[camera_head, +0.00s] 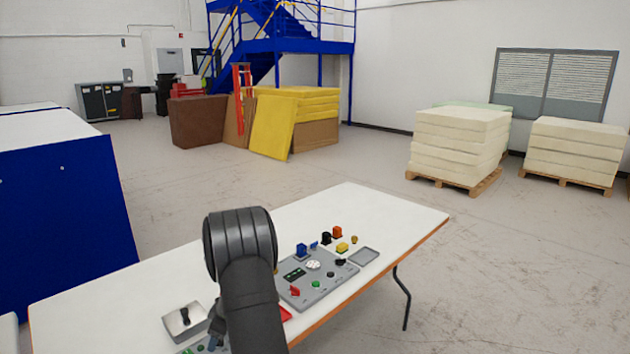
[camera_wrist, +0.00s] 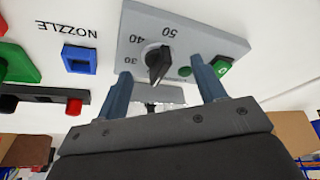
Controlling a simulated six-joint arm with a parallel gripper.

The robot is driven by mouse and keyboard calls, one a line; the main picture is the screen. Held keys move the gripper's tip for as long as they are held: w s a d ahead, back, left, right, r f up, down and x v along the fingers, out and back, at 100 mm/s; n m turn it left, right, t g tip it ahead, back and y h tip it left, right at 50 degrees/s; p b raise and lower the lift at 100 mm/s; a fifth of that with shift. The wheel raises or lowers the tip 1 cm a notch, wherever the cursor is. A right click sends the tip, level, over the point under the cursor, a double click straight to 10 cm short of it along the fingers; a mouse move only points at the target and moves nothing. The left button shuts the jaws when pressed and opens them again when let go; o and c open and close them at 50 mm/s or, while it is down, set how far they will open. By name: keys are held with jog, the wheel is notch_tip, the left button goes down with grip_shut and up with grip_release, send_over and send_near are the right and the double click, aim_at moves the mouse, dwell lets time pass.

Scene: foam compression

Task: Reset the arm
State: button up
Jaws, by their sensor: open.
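My gripper (camera_wrist: 165,86) is open, with its two blue fingers apart and nothing held between them. In the wrist view, a grey panel (camera_wrist: 205,35) marked 30, 40 and 50 lies beyond the fingertips. Its black knob (camera_wrist: 158,63) shows between the fingers, and I cannot tell if they touch it. A green switch (camera_wrist: 222,65) is by the right finger. In the head view my dark arm stands over the white table (camera_head: 120,290) and hides most of the gripper. A grey control panel (camera_head: 318,290) with coloured buttons lies right of the arm.
A small grey box (camera_head: 183,322) with a metal top is left of my arm. Small coloured blocks and a grey tray (camera_head: 364,256) lie near the panel. The wrist view shows a blue part (camera_wrist: 79,58) by the word NOZZLE. The table's right end is clear.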

jog(key=shift+s+a+m+t+h, duration=0.1)
jog(key=shift+m+t+h, duration=0.3)
jog(key=shift+m, duration=1.1)
jog(key=shift+s+m+t+h, duration=0.15)
jog(key=shift+m+t, duration=0.45)
jog(key=shift+m, duration=0.9)
jog(key=shift+w, duration=0.1)
jog(key=shift+n, duration=0.3)
jog(key=n+g, duration=0.1)
jog(key=n, duration=0.2)
jog(key=shift+w+n+y, duration=0.15)
jog(key=shift+n+y, duration=0.15)
jog(key=shift+y, duration=0.05)
jog(key=shift+w+n+g, duration=0.1)
jog(key=shift+n+g, duration=0.8)
jog(key=shift+n, duration=1)
